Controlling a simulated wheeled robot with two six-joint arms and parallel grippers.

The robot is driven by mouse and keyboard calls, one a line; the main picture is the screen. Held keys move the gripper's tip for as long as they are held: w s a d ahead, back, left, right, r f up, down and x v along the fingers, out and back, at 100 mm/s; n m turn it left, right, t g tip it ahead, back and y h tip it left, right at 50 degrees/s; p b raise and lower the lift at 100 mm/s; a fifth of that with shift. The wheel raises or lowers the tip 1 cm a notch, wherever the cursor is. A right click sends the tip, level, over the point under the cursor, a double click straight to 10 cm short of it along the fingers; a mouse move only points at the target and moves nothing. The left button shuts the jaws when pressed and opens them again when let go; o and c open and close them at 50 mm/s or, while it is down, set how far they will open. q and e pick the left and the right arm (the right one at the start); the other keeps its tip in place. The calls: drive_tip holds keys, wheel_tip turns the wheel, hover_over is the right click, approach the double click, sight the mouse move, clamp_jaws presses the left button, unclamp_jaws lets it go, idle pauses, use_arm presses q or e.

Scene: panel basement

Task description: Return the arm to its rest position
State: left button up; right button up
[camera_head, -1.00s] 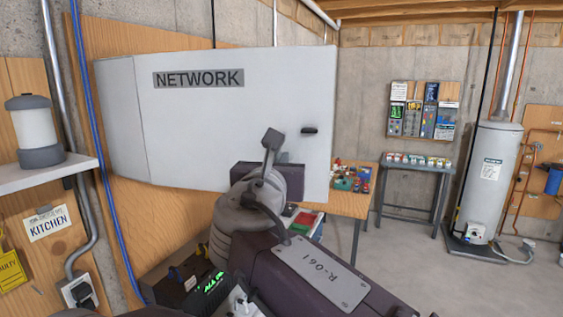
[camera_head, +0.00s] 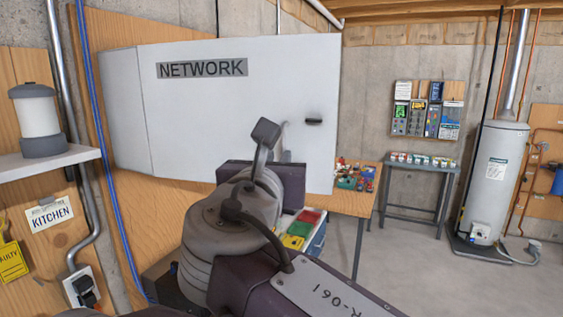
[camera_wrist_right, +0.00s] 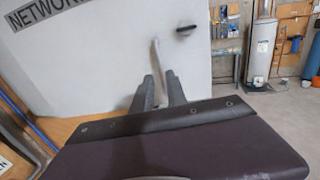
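My right arm, marked R-061, rises from the bottom in the head view. I cannot tell the gap to the panel. A dark handle (camera_head: 314,122) sits near the panel's right edge. My left gripper is not in view.
A wooden table (camera_head: 356,202) with small parts stands behind the panel. Coloured bins (camera_head: 300,232) show beside my arm. A metal side table (camera_head: 416,169) and a water heater (camera_head: 494,180) stand at the right. A shelf with a lantern (camera_head: 38,120) is at left. The right floor is clear.

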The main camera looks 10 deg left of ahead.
drive_tip(key=s, duration=0.3)
drive_tip(key=shift+d, duration=0.15)
